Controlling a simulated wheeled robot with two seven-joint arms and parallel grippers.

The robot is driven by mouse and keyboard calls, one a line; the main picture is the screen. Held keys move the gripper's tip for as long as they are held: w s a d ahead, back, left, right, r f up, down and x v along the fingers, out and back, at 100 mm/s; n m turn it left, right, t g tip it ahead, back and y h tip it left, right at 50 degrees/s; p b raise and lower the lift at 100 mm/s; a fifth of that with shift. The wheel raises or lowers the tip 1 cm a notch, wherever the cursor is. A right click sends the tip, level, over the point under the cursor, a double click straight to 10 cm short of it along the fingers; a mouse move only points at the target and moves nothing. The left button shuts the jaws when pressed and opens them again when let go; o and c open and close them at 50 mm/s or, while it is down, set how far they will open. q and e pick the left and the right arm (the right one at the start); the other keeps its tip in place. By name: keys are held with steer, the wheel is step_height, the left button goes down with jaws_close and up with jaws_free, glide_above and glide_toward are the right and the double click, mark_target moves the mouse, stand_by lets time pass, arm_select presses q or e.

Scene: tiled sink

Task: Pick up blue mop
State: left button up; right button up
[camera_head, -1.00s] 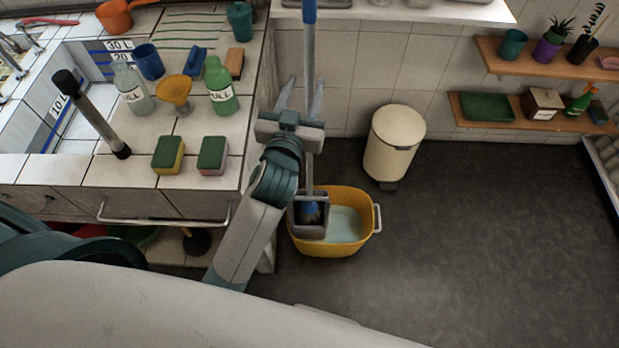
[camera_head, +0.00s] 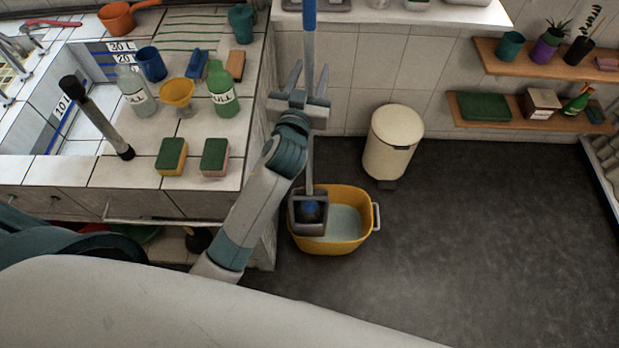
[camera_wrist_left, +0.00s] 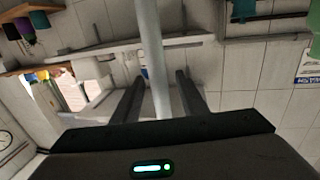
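The blue mop (camera_head: 308,58) stands nearly upright, with a blue grip at the top and a grey pole. Its blue head (camera_head: 311,211) is in the grey wringer of the yellow bucket (camera_head: 345,243). My left gripper (camera_head: 308,73) is at the upper part of the pole with its fingers pointing away. In the left wrist view the pole (camera_wrist_left: 151,45) runs between the two open fingers (camera_wrist_left: 157,85), with a visible gap on each side. My right gripper is not in view.
A tiled sink counter with bottles, sponges (camera_head: 172,157) and a dark-handled plunger-like tool (camera_head: 95,118) is on the left. A cream bin (camera_head: 392,142) stands right of the bucket. Wall shelves (camera_head: 545,62) hang at the upper right. The dark floor (camera_head: 470,240) is clear.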

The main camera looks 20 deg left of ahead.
arm_select(q)
steer(key=w, duration=0.2)
steer(key=shift+w+a, duration=0.1)
steer(key=shift+w, duration=0.2)
steer(key=shift+c, duration=0.6)
steer(key=shift+r, duration=0.1)
jaws_close()
